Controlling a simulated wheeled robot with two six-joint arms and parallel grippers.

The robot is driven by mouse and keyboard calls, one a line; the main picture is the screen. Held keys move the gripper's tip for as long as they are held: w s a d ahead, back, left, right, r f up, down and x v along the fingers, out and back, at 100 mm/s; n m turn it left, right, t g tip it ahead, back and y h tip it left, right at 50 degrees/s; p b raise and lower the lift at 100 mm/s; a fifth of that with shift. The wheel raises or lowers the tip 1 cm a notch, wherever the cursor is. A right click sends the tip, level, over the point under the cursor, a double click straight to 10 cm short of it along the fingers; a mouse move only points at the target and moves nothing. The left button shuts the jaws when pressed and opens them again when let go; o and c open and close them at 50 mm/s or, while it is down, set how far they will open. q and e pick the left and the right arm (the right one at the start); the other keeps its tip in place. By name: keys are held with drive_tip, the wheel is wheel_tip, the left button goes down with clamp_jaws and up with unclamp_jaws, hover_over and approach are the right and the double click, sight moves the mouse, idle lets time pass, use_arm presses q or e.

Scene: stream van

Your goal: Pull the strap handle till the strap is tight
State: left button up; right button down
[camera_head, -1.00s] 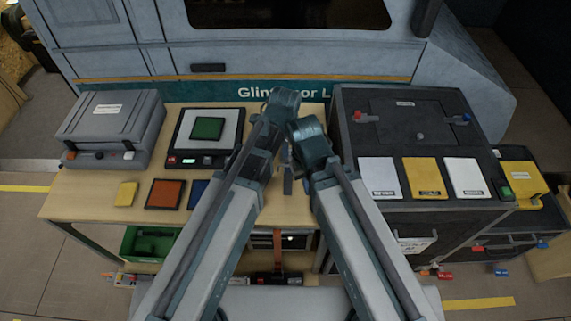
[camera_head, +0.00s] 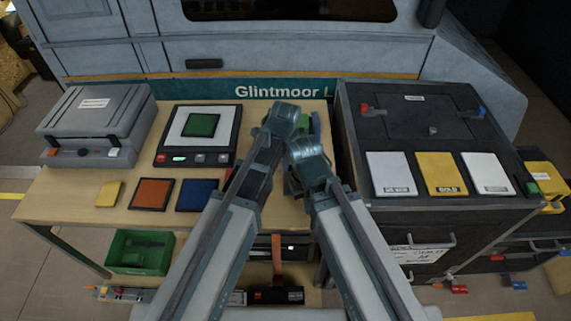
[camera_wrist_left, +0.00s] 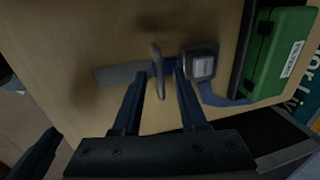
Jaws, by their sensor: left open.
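In the left wrist view a small upright grey handle (camera_wrist_left: 158,60) stands on the strap, left of a grey buckle (camera_wrist_left: 200,65). A flat grey strap end (camera_wrist_left: 118,74) lies left of the handle. Blue webbing (camera_wrist_left: 225,98) runs from the buckle to a green case (camera_wrist_left: 279,58). My left gripper (camera_wrist_left: 160,76) is open, its two dark blue fingers on either side of the handle's lower end; I cannot tell whether they touch it. In the head view my arms hide most of the case and strap. My right arm ends beside the left one, its fingers hidden.
A wooden table (camera_head: 75,190) carries a grey case (camera_head: 95,125), a scale with a green pad (camera_head: 202,125), and coloured tiles. A dark cabinet (camera_head: 440,135) with three cards stands close on the right. A green bin (camera_head: 140,252) is below the table.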

use_arm(q)
drive_tip(key=shift+c, duration=0.3)
clamp_jaws()
idle(1.2)
